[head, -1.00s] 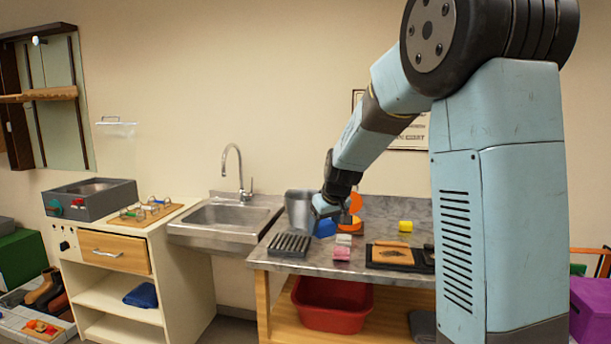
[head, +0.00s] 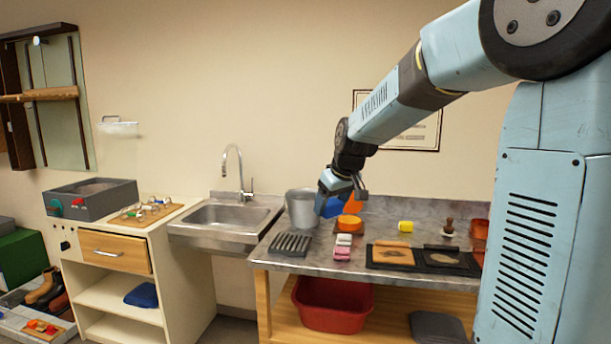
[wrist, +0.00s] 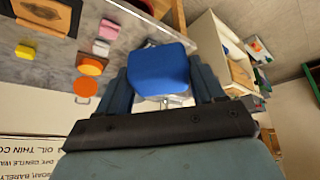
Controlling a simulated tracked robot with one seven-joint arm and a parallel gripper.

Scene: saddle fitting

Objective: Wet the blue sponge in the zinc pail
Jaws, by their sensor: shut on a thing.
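The blue sponge (head: 329,207) is held in my gripper (head: 338,192), a little above the metal worktop (head: 270,256). In the wrist view the sponge (wrist: 160,70) fills the space between the two fingers, and my gripper (wrist: 162,85) is shut on it. The zinc pail (head: 299,209) stands upright at the back left of the worktop, just left of the sponge. The sponge is near the pail's rim height and appears beside it, not in it. The inside of the pail and any water are hidden. In the wrist view the sponge covers much of what lies beyond.
An orange tin (head: 349,223) stands just right of the pail. A dark slotted rack (head: 290,244) and white and pink blocks (head: 343,247) lie in front. A yellow block (head: 406,227) and dark trays (head: 425,259) are to the right. The sink (head: 226,216) with tap is left.

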